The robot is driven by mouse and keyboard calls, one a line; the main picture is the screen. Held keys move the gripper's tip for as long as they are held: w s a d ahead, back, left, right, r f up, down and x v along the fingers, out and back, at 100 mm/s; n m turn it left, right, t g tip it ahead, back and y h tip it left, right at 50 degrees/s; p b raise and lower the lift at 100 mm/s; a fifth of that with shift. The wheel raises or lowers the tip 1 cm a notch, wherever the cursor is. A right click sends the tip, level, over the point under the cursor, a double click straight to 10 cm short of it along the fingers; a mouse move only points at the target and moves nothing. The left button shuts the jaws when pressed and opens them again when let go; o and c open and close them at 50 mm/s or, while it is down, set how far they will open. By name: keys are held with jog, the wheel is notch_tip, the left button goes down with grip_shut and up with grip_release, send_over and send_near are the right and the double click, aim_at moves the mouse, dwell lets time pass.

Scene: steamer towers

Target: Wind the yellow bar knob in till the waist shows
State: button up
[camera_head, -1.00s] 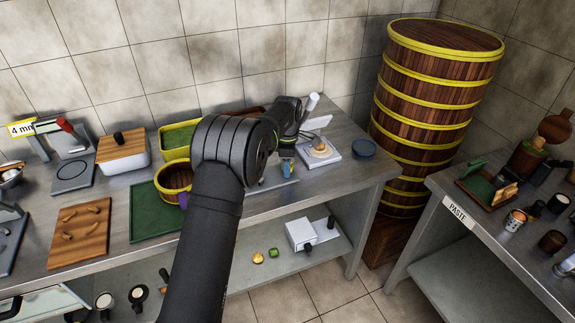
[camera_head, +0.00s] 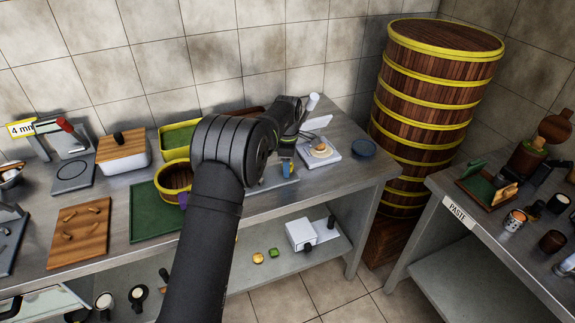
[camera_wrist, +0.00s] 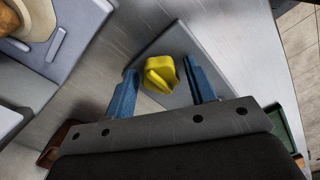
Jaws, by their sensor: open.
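The yellow bar knob (camera_wrist: 160,74) shows in the wrist view, on a grey plate (camera_wrist: 178,42) on the steel bench. A raised bar crosses the knob's face. My gripper (camera_wrist: 160,82) is open, with one blue finger to the left of the knob and one to the right. Gaps show between the knob and both fingers. I cannot see a waist on the knob in this view. In the head view my gripper (camera_head: 287,166) is small over the bench, largely behind my arm, and the knob cannot be made out there.
A wooden tub (camera_head: 172,180) and a green mat (camera_head: 152,213) are to the left. A tall steamer tower (camera_head: 428,100) stands beyond the bench's right end.

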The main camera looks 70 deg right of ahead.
jog(key=shift+r, duration=0.1)
jog(key=shift+r, duration=2.4)
jog(key=w+a+r+m+h, duration=0.1)
jog(key=w+a+r, duration=0.5)
jog(key=a, duration=0.5)
jog(key=w+a+r+m+t, duration=0.1)
jog(key=w+a+r, duration=0.45)
jog(key=a, duration=0.45)
jog(key=w+a+r+m+h, duration=0.15)
jog(key=w+a+r, duration=0.4)
jog(key=a, duration=0.55)
jog(key=s+a+f+m+t, duration=0.15)
jog(key=s+a, duration=0.25)
jog(key=a, duration=0.9)
jog(key=s+a+f+m+t, duration=0.1)
jog(key=s+a+f+m, duration=0.15)
jog(key=a, duration=1.05)
jog(key=s+a+f+t, duration=0.1)
jog(key=s+a+f, duration=0.4)
jog(key=s+a, duration=0.1)
jog(key=shift+a+f, duration=0.25)
jog(key=shift+a, duration=0.15)
